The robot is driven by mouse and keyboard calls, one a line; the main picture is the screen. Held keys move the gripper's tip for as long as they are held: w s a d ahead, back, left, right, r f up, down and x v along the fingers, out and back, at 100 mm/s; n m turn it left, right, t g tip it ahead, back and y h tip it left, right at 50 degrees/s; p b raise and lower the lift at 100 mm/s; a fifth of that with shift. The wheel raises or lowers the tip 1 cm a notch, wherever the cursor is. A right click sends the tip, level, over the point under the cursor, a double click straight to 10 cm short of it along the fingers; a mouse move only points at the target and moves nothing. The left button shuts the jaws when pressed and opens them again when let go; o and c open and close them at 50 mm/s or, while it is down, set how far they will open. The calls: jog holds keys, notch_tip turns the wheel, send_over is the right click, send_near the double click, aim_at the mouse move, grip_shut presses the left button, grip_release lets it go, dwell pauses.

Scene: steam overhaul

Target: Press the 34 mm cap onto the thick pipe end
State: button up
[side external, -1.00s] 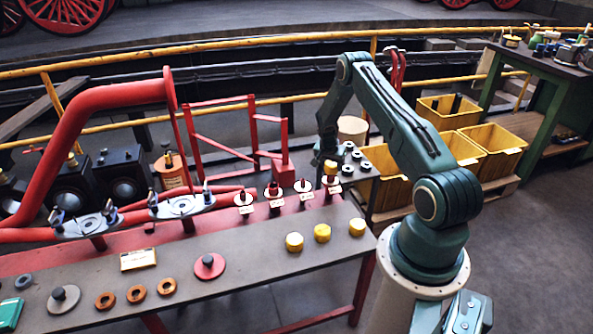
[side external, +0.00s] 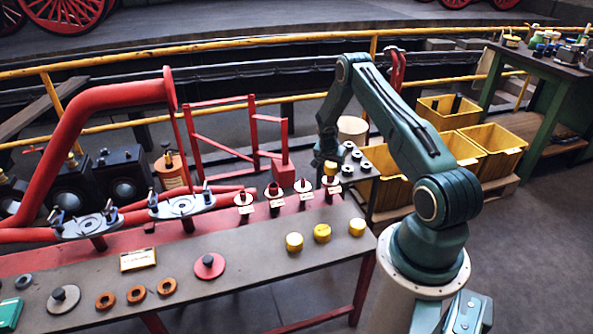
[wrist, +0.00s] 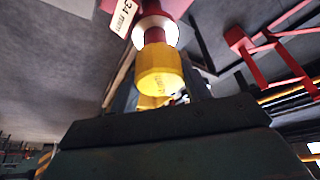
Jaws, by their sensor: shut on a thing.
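The yellow cap (side external: 329,168) is between the fingers of my gripper (side external: 326,158), above the rightmost pipe stub on the bench. In the wrist view the cap (wrist: 160,68) is in line with the red pipe end (wrist: 154,35), which has a white collar (wrist: 155,32) around it. A tag reading 34 (wrist: 123,16) is beside this stub. The cap meets or covers the stub's tip; I cannot tell how far it is on. My gripper is shut on the cap, and the fingertips are partly hidden.
Several other stubs with white collars (side external: 243,199) stand in a row to the left. A red frame (side external: 284,172) stands close behind the stubs. Yellow bins (side external: 497,146) are to the right.

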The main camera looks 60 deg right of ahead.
jog(key=shift+f, duration=1.8)
dwell(1.4)
jog(key=o, duration=1)
jog(key=shift+r, duration=0.15)
jog(key=shift+c, duration=0.3)
jog(key=shift+r, duration=3.35)
grip_shut()
